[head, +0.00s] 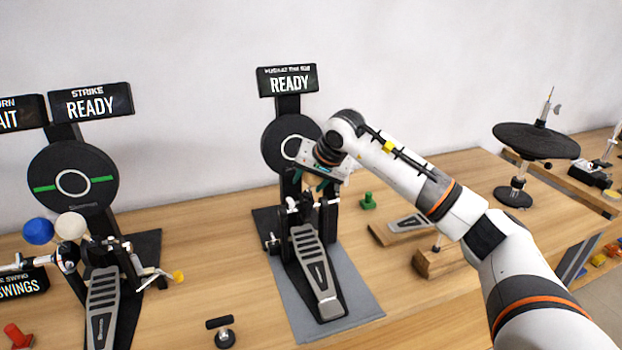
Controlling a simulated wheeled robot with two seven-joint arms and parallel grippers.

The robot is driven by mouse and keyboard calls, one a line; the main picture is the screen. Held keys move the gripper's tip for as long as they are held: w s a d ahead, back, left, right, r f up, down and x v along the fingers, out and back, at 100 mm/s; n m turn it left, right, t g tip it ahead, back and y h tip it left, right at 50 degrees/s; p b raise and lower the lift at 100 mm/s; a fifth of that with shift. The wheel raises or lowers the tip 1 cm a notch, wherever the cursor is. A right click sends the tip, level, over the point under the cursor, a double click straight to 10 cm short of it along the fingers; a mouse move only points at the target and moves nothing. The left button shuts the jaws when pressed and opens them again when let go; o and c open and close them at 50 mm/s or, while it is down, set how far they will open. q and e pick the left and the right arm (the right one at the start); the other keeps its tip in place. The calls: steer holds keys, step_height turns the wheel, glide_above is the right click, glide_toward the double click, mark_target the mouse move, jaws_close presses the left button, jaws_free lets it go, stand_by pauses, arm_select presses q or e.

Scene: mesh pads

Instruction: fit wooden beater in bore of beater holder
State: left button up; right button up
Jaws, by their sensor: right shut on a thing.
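My right gripper (316,182) reaches in from the right to the middle pedal, in front of its round black pad (284,136). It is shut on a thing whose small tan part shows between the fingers. This looks like the wooden beater (309,180), mostly hidden by the gripper. The beater holder (293,207) is low on the pedal's upright, just below the gripper. Its bore is too small to make out, and I cannot tell whether the beater touches it. My left gripper is not in view.
The middle pedal's footboard (314,268) lies on a grey mat (362,297). A left pedal (103,300) has blue (38,231) and white (71,226) beaters. A green knob (368,201), wooden block (434,263) and black T-handled part (222,330) stand on the table.

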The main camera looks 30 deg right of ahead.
steer(key=shift+w+f, duration=0.2)
steer(key=shift+f, duration=0.2)
